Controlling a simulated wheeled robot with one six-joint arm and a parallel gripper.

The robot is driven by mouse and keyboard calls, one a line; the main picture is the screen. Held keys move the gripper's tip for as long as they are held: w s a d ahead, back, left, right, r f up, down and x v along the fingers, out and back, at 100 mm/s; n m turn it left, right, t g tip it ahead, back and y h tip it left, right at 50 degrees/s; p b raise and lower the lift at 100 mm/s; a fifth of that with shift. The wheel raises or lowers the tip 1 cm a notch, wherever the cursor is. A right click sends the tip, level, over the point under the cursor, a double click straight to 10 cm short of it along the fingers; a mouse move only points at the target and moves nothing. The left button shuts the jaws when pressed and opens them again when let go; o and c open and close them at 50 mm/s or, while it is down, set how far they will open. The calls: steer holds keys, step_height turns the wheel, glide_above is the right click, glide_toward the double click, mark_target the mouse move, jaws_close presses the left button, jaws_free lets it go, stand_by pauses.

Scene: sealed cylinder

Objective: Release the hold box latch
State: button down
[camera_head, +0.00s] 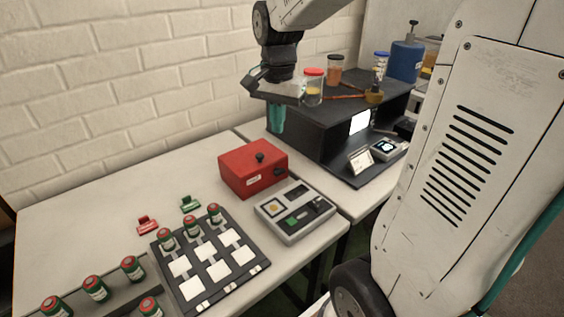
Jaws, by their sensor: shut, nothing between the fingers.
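A red box (250,173), which looks like the hold box, sits on the pale table against the dark shelf unit. A black knob (260,157) stands on its top, and a small white label is on its front. I cannot tell whether this knob is the latch or what state the latch is in. My gripper (277,122) hangs in the air above and slightly right of the red box, apart from it. Its teal fingers point down, shut and empty.
A grey device (294,211) with a green switch stands right of the box. A dark tray (192,294) with white squares and several red-capped cylinders lies in front. A dark shelf unit (318,142) with jars stands behind. The table's back left is clear.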

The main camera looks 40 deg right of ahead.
mark_target(283, 170)
steer(key=w+d+f+m, duration=0.5)
steer(key=w+d, duration=0.2)
steer(key=shift+w+d+f, duration=0.2)
steer(key=shift+w+f, duration=0.05)
steer(key=shift+w, duration=0.05)
step_height(283, 170, down, 14)
stand_by(0.3)
